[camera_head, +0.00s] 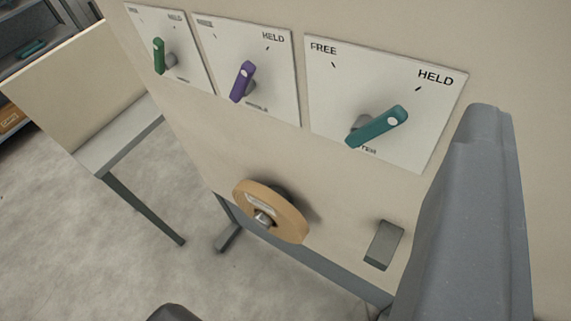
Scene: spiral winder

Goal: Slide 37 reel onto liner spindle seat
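A tan-orange reel (285,218) with a pale label sits on a short metal spindle (263,220) low on the beige panel. The spindle's end shows through the reel's middle. The label's number is too small to read, and I cannot tell how far back the reel sits. My gripper (332,212) is open, its large grey finger at the right and a dark fingertip at the bottom left. The fingers are apart and nothing is between them in their grip. The reel shows in the gap, beyond the fingertips.
Three FREE/HELD plates line the panel above, with a green lever (159,56), a purple lever (243,81) and a teal lever (377,127). The teal lever leans toward HELD. A grey block (383,245) juts out right of the reel. A table (120,132) stands left; floor is clear.

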